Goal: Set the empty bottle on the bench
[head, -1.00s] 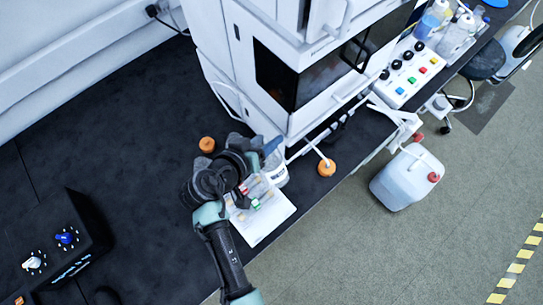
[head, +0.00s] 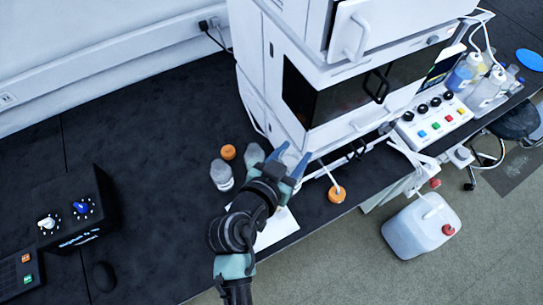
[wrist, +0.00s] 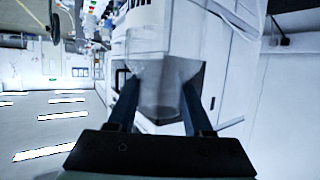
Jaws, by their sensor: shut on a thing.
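My gripper (head: 291,162) is shut on a clear bottle, with its blue-grey fingers pointing toward the white instrument stack. In the wrist view the see-through bottle (wrist: 160,88) sits between the two fingers (wrist: 158,105) and looks empty. In the head view the gripper and wrist mostly hide it, and I cannot tell whether it touches the bench. The dark bench (head: 150,125) runs along the wall under and left of the gripper. A grey-topped bottle (head: 221,175) stands on it left of my wrist. Another grey rounded thing (head: 254,153) is beside the gripper, partly hidden.
An orange cap (head: 228,152) lies behind the bottle; another (head: 337,194) is near the front edge with a tube. A white sheet (head: 275,228) is partly under my arm. The instrument stack (head: 340,105) blocks the right. A black control box (head: 75,210) stands left; bench between is clear.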

